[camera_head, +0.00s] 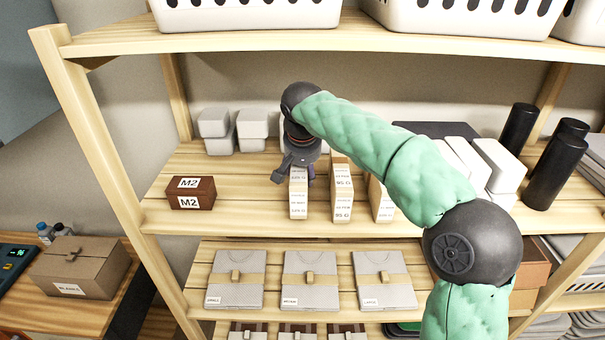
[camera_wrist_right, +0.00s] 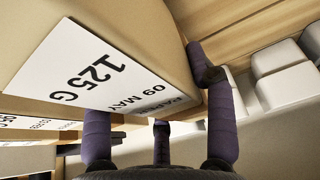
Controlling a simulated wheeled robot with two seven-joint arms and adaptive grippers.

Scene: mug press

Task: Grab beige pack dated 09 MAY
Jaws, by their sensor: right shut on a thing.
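A beige pack (camera_head: 298,198) stands upright on the middle shelf, the leftmost of three in a row. In the right wrist view, this beige pack (camera_wrist_right: 140,28) fills the upper left, and its white label reads 125 G and 09 MAY. My right gripper (camera_head: 300,173) reaches down to the top rear of this pack, its purple fingers (camera_wrist_right: 155,95) closed around it. The middle pack (camera_head: 342,190) has a label reading 95 G. The right pack (camera_head: 381,203) is partly hidden by my arm. My left gripper is not in view.
A brown M2 box (camera_head: 192,193) sits left on the same shelf, with pale containers (camera_head: 251,130) behind. White boxes (camera_head: 498,165) and black cylinders (camera_head: 556,165) stand at the right. The upper shelf board (camera_head: 210,39) lies above. Bare shelf lies between the M2 box and the packs.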

